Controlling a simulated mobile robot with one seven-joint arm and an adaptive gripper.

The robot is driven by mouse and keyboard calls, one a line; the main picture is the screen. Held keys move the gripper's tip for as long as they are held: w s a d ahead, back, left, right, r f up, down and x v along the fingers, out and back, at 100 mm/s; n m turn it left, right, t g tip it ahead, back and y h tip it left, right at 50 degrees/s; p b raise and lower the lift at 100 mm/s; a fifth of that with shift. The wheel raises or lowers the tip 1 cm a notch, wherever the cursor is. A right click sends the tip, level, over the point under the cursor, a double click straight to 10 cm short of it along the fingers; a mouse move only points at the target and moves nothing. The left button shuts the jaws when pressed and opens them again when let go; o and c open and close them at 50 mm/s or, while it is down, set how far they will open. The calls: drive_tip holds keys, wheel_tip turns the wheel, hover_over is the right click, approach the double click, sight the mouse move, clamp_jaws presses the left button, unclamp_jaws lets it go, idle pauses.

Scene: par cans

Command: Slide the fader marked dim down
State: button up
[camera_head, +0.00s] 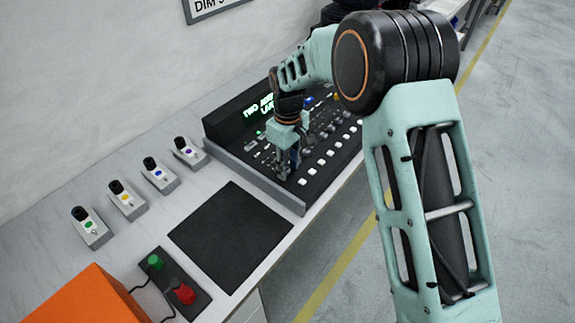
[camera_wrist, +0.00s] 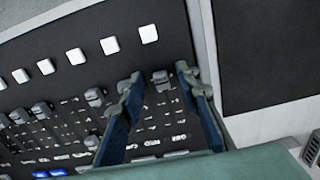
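The black lighting console (camera_head: 240,168) stands on the bench with rows of white buttons and grey fader caps. My gripper (camera_head: 288,172) points down over its near left part. In the wrist view my gripper (camera_wrist: 160,77) is open, with its two blue-grey fingers apart. One grey fader cap (camera_wrist: 161,79) shows between the fingertips, at the end of the fader row by the console's edge. I cannot tell if the fingers touch it.
A dark flat mat (camera_head: 230,234) lies left of the console. Several small switch boxes (camera_head: 128,200) line the wall side. A button box (camera_head: 172,283) with green and red knobs and an orange box (camera_head: 85,300) are at the front left. A sign (camera_head: 207,7) hangs on the wall.

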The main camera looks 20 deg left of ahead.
sight(288, 170)
wheel_tip(288, 170, up, 12)
idle(0.6)
